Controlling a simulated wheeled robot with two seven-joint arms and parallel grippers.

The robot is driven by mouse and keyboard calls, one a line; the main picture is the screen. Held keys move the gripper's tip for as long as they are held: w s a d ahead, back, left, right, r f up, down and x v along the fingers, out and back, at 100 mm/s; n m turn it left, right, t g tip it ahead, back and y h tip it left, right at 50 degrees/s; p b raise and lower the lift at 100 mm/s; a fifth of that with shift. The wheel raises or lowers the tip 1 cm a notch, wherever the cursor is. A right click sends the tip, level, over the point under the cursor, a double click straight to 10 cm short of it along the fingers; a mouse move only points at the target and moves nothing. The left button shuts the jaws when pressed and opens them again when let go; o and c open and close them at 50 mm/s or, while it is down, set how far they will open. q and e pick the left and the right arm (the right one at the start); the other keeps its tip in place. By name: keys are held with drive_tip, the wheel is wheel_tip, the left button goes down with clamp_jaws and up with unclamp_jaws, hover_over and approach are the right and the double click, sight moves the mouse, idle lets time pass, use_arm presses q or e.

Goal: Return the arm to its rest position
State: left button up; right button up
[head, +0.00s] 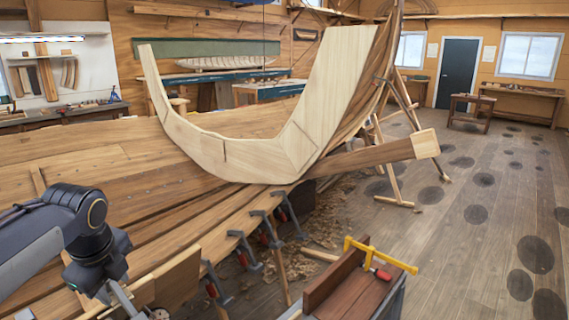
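My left arm (75,225) comes in from the left and bends downward in front of the hull planking. My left gripper (145,311) is at the bottom edge of the head view, below the wrist. Its fingers are cut off by the frame, so I cannot tell whether it is open or shut, or whether it holds anything. My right arm and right gripper are not in view.
The planked wooden hull (130,170) fills the left and middle, with a large pale curved timber (230,158) over it. Several clamps (245,250) line its lower edge. A small bench with a yellow clamp (375,257) stands at the front. The floor (450,250) is open at right.

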use_arm(q)
drive_tip(key=s+d+f+n+h, duration=0.1)
drive_tip(key=s+d+f+n, duration=0.2)
drive_tip(key=s+d+n, duration=0.2)
drive_tip(key=s+d+f+n+t+h, duration=0.1)
drive_tip(key=s+d+f+n+h, duration=0.1)
drive_tip(key=s+d+n, duration=0.3)
drive_tip(key=s+d+f+n+t+h, duration=0.1)
drive_tip(key=s+d+f+n, duration=0.3)
drive_tip(key=s+n, duration=0.4)
drive_tip(key=f+n+h, duration=0.1)
drive_tip(key=n, duration=0.2)
drive_tip(key=shift+s+d+n, duration=0.2)
drive_tip(key=shift+d+n, duration=0.2)
drive_tip(key=shift+t, duration=0.3)
